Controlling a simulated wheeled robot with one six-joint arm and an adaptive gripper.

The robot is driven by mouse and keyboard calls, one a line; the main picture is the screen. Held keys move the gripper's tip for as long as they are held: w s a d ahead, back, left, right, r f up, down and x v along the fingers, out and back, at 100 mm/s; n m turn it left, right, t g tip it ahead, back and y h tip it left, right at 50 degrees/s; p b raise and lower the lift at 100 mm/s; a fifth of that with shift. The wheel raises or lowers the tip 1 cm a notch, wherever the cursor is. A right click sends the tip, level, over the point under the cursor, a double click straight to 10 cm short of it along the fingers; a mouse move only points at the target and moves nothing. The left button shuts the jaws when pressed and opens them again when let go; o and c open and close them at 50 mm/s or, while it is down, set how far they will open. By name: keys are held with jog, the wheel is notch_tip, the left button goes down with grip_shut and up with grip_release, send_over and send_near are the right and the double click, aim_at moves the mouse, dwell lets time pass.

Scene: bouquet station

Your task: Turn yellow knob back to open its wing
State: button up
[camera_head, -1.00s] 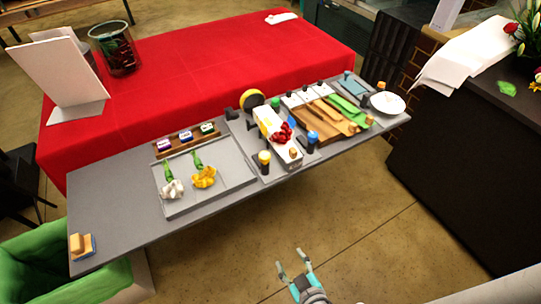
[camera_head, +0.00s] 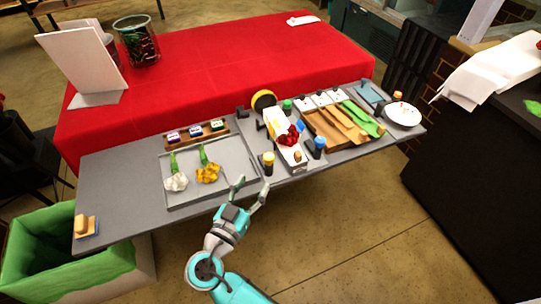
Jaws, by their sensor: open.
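The yellow knob (camera_head: 268,158) is a yellow cap on a dark post at the front left of the bouquet fixture (camera_head: 284,150) on the grey table. A blue-topped knob (camera_head: 319,142) stands to its right and a green one (camera_head: 287,104) behind. Red flowers (camera_head: 291,136) lie on white wrapping in the fixture. Which wing belongs to the yellow knob, and how it stands, is too small to tell. My gripper (camera_head: 252,188) is open and empty, in front of the table edge, left of and nearer than the yellow knob, not touching it.
A grey tray (camera_head: 228,186) with a white and a yellow flower lies left of the fixture. A wooden tray (camera_head: 321,128) with green and tan strips lies to its right. A black-and-yellow roll (camera_head: 263,100) stands behind. A green-lined bin (camera_head: 60,240) is at far left.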

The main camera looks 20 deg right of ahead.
aim_at(267, 162)
jog(key=x, duration=1)
jog(key=shift+w+d+r, duration=0.1)
jog(key=shift+w+d, duration=0.2)
grip_shut()
